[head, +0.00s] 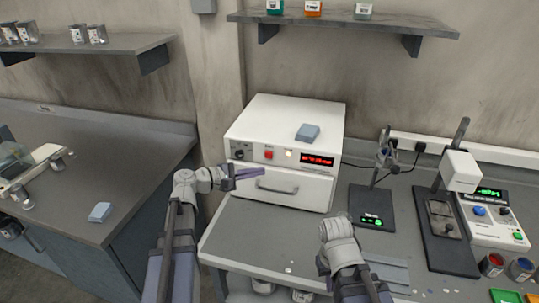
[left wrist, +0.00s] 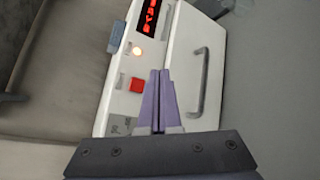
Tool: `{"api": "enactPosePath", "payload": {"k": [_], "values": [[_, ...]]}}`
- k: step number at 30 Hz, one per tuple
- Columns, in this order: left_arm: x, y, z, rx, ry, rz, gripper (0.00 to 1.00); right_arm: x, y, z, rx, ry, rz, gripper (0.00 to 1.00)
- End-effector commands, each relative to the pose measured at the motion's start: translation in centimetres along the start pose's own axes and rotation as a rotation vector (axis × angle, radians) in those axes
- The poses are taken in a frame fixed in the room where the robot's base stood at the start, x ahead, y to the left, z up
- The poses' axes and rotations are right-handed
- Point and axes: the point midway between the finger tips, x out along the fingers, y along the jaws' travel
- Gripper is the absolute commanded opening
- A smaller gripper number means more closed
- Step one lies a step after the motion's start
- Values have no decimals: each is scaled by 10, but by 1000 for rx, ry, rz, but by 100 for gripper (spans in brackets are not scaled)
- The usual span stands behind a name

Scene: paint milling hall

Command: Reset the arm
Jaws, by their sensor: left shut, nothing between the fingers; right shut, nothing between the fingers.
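My left gripper (head: 250,173) is in front of the white oven-like box (head: 270,115), near the left part of its drawer front. In the left wrist view its two purple fingers (left wrist: 159,75) lie together, shut with nothing between them. Behind them are the box's red button (left wrist: 137,86), lit lamp (left wrist: 136,51) and handle (left wrist: 199,83). I cannot tell whether the fingers touch the box. My right arm (head: 338,235) reaches over the bench at the lower middle; its fingers are hidden.
A blue-grey block (head: 307,132) lies on the box. A stand with a green display (head: 373,215), a second stand (head: 443,235) and a meter (head: 495,220) are on the right. Another block (head: 100,212) lies on the left bench. Shelves (head: 345,22) hang above. The front bench (head: 250,235) is mostly clear.

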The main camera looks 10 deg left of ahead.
Motion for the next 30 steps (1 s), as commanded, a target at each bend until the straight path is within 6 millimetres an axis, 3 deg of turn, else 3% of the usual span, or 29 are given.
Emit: {"api": "enactPosePath", "payload": {"k": [2,5,8,11,15,18,23,30], "values": [[4,-5,4,14,-3,-19,0,0,0,0,0,0,0,0],[20,-30,19,86,-16,-112,0,0,0,0,0,0,0,0],[42,-79,47,238,-46,-299,0,0,0,0,0,0,0,0],[58,-144,79,456,-102,-551,0,0,0,0,0,0,0,0],[52,-220,108,771,-196,-895,0,0,0,0,0,0,0,0],[36,-256,120,975,-261,-1113,0,0,0,0,0,0,0,0],[10,-282,127,1218,-335,-1378,0,0,0,0,0,0,0,0],[-7,-287,129,1365,-371,-1546,0,0,0,0,0,0,0,0]]}}
